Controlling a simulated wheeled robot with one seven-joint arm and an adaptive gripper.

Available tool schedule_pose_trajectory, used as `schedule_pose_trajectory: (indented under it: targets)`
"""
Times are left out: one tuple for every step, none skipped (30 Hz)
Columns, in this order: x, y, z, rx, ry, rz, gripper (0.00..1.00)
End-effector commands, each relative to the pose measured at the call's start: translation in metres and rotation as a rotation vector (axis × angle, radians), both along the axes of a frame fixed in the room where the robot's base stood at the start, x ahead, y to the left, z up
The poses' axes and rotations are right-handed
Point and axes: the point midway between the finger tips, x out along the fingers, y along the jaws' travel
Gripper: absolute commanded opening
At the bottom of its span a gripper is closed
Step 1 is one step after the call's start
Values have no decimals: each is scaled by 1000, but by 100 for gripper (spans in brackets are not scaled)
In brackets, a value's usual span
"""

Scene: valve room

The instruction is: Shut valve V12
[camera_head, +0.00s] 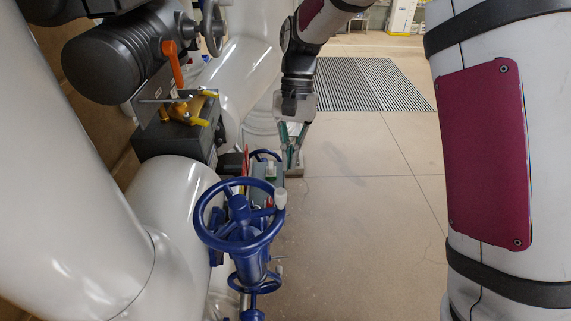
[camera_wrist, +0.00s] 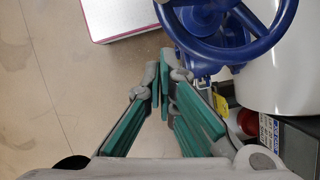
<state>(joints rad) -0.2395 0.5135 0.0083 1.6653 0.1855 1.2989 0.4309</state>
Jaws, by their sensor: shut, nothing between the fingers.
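A blue handwheel valve (camera_head: 240,240) stands at the lower middle of the head view, its wheel facing up, with a pale knob on the right of its rim. A blue wheel also shows at the top right of the wrist view (camera_wrist: 270,42). No tag reading V12 is legible on it. My gripper (camera_head: 291,162) points down beyond this wheel in the head view. In the wrist view its green-padded fingers (camera_wrist: 162,82) meet near the tips, with nothing between them. The tips look close to the wheel's left edge; I cannot tell whether they touch.
Large white pipes (camera_head: 60,180) fill the left. A dark actuator (camera_head: 125,58) with an orange lever (camera_head: 173,62) is above. A second, smaller blue wheel (camera_head: 266,154) is near my gripper. A yellow tag (camera_wrist: 221,106) hangs beside my fingers. The floor (camera_head: 370,190) at right is clear.

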Motion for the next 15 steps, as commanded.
schedule_pose_trajectory:
  targets:
    - [5, 0, 8, 2, -6, 0, 0]
    - [7, -1, 13, 1, -5, 0, 0]
    - [10, -1, 20, 1, -8, 0, 0]
    - [12, -2, 25, 1, -7, -1, 0]
    - [15, -2, 30, 1, -7, -1, 0]
    - [17, -3, 37, 1, -7, -1, 0]
    - [19, -4, 42, 1, -7, -1, 0]
    - [21, -4, 47, 2, -8, -1, 0]
    - [24, -5, 54, 1, -7, -1, 0]
    - [25, -5, 58, 1, -7, -1, 0]
    - [26, -6, 62, 1, -7, -1, 0]
    - [29, -6, 67, 1, -7, -1, 0]
    - [29, -6, 70, 0, -5, -1, 0]
    - [30, -7, 73, 0, -5, -1, 0]
    - [31, -7, 76, 0, -5, -1, 0]
